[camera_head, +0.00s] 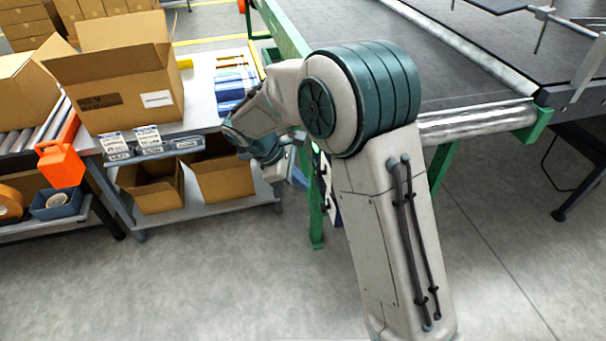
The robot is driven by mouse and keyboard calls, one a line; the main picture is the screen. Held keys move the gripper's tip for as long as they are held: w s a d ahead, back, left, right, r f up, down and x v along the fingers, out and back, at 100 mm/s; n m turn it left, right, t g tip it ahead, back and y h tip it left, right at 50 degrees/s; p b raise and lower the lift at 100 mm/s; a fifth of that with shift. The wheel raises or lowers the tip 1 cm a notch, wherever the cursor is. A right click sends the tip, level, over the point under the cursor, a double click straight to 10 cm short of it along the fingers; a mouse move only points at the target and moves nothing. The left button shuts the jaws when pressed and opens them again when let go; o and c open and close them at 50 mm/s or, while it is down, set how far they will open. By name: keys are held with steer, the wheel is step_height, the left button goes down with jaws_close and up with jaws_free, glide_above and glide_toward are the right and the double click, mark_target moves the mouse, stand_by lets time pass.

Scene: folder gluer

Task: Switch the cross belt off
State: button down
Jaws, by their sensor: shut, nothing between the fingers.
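The cross belt is a wide dark belt (455,75) on a green frame, with a metal end roller (475,120). A small control panel (327,180) hangs at the frame's near left corner, seen at a steep angle and partly hidden by my arm. A green light (315,147) glows at its top. The position of its switch is too small to tell. My gripper (282,168) is small in view, below my wrist and just left of the panel. It is shut and empty. I cannot tell whether it touches the panel.
A packing bench (205,120) stands to the left, with an open carton (120,75) on top and cartons on its lower shelf (205,212). An orange container (60,165) is at far left. A green frame leg (316,215) stands below the panel. The floor in front is clear.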

steer(key=s+d+r+m+y, duration=0.3)
steer(key=s+d+r+m, duration=0.1)
steer(key=s+d+m, duration=0.4)
steer(key=s+d+r+m+t+y, duration=0.1)
steer(key=s+d+r+m+y, duration=0.2)
steer(key=s+d+m, duration=0.5)
steer(key=s+r, duration=0.1)
steer(key=s, duration=0.3)
steer(key=shift+s+y, duration=0.3)
steer(key=shift+s, duration=0.05)
steer(key=shift+d+r, duration=0.1)
